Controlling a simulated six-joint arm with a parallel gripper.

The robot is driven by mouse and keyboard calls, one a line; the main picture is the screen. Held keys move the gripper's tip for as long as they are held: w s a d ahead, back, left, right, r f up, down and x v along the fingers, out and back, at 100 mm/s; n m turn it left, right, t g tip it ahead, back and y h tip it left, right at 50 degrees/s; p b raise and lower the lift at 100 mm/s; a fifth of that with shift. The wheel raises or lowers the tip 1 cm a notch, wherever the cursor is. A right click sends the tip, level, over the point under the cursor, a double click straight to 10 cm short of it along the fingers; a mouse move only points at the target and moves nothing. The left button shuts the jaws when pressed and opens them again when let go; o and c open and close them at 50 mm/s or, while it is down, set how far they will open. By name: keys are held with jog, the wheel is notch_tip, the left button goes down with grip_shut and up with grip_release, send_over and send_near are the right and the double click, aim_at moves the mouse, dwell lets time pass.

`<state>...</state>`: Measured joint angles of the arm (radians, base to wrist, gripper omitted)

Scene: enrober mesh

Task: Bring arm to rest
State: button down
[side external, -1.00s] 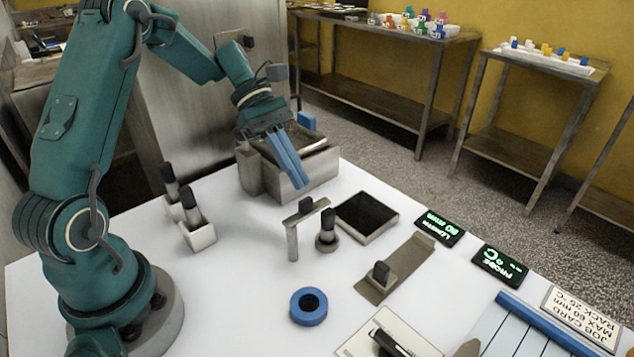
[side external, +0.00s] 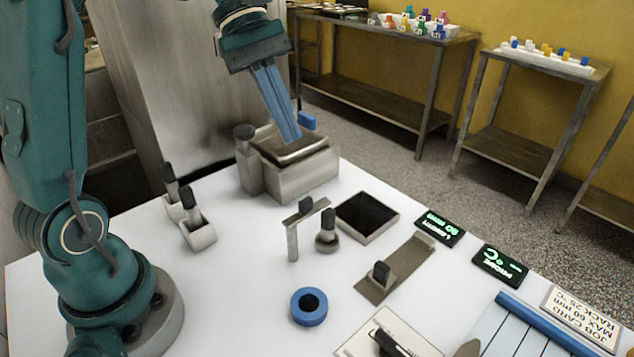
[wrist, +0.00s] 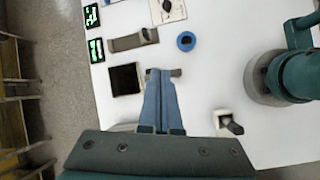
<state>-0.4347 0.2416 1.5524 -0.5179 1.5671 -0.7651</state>
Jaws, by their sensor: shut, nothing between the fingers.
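My gripper (side external: 288,137) has long blue fingers that are shut with nothing between them. In the side external view it points down, above or in front of the steel tank (side external: 300,180) at the back of the white table; I cannot tell the exact height. In the wrist view the shut fingers (wrist: 160,72) point towards the post stand. The tank is mostly hidden behind my gripper's body there.
On the table (side external: 250,300) are a post stand (side external: 292,240), a black square tray (side external: 366,217), a blue ring (side external: 308,321), a white holder (side external: 198,236) with a black-handled tool and two displays (side external: 440,228). A steel cabinet (side external: 165,80) stands behind.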

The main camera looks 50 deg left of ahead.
jog(key=s+d+m+t+y, duration=0.2)
jog(key=s+d+m+y, duration=0.2)
jog(key=s+m, duration=0.4)
jog(key=s+a+f+m+t+y, duration=0.2)
jog(key=s+a+f+m+t, duration=0.1)
jog(key=f+m, duration=0.2)
jog(key=shift+s+m, duration=0.2)
jog(key=shift+m, duration=0.5)
jog(key=shift+f, duration=0.1)
